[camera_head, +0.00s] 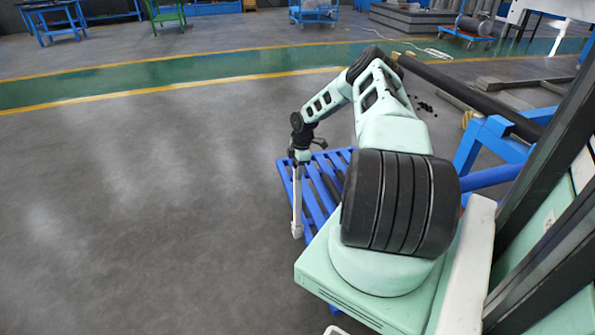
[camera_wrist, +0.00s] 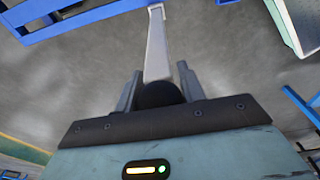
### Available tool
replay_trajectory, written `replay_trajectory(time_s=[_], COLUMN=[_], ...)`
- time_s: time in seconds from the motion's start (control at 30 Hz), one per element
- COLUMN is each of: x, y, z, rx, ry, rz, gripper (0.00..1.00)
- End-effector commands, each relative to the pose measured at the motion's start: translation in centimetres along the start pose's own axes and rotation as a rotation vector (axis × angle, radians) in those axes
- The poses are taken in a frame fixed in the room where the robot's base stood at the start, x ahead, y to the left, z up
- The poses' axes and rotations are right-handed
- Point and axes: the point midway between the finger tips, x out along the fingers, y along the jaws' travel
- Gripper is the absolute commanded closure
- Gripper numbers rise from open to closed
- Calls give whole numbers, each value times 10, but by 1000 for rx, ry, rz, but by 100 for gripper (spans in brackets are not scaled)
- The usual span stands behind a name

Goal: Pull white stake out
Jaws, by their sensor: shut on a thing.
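The white stake (camera_head: 297,200) is a long, pale, straight bar. In the head view it hangs nearly upright below my gripper (camera_head: 301,157), in front of the left side of the blue slatted pallet (camera_head: 318,190). My gripper is shut on the stake near its upper end. In the wrist view the stake (camera_wrist: 157,45) runs away from between the two grey fingers (camera_wrist: 158,88), with a dark rounded part at its near end. Its far end shows close to a blue bar (camera_wrist: 85,17). I cannot tell whether that end touches anything.
Blue stand beams (camera_head: 490,145) with dark bars on them stand to the right of my arm. Grey floor (camera_head: 140,220) is clear on the left. A green lane with yellow edges crosses behind. Blue tables and carts stand far back.

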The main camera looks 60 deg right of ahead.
Motion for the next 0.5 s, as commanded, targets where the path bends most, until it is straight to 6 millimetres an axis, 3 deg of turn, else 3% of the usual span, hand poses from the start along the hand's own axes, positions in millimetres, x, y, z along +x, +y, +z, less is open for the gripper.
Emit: replay_trajectory(time_s=[0.5], x=[-26], y=[1], z=[-3], rx=[0], ry=[-1], rz=[2], gripper=[100])
